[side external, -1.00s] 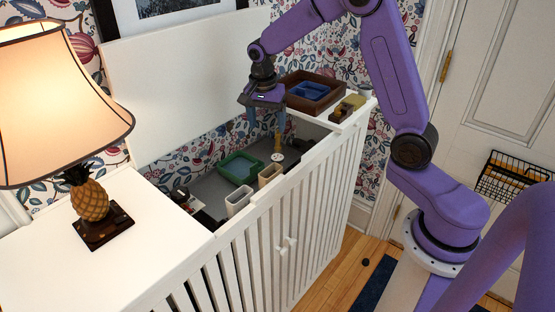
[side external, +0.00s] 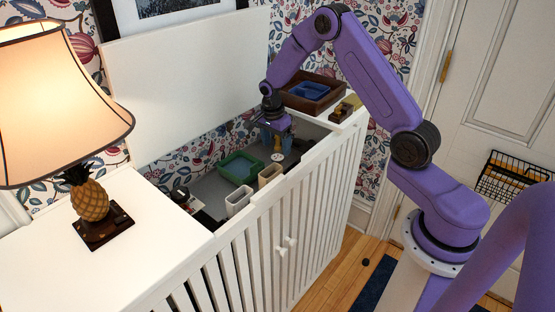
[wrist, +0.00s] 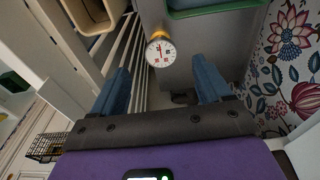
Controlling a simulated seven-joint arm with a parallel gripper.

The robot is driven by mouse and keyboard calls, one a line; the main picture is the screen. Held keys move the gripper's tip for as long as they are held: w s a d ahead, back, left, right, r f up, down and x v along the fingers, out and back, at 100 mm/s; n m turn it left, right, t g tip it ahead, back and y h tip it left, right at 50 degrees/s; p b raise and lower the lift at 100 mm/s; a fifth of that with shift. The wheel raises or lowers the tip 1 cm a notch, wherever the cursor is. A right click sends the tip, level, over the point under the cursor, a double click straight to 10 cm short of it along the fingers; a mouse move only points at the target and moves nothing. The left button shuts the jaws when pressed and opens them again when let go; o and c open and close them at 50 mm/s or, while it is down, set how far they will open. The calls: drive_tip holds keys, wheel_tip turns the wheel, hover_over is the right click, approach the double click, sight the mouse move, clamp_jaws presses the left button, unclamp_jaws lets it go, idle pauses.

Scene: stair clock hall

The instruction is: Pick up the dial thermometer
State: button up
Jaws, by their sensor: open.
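The lower part of the thermometer is hard to make out.
A green tray (side external: 240,168) lies on the grey cabinet floor to the left. Beige bins (side external: 270,175) stand along the slatted front wall. A brown box with a blue tray (side external: 312,91) sits on the right top. The raised white lid (side external: 190,85) stands behind.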

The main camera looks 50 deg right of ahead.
sight(277, 157)
drive_tip(key=shift+d+f, duration=0.25)
drive_tip(key=shift+f, duration=1.5)
drive_tip(key=shift+d+f, duration=0.2)
drive_tip(key=shift+f, duration=1.55)
drive_tip(key=c, duration=1.1)
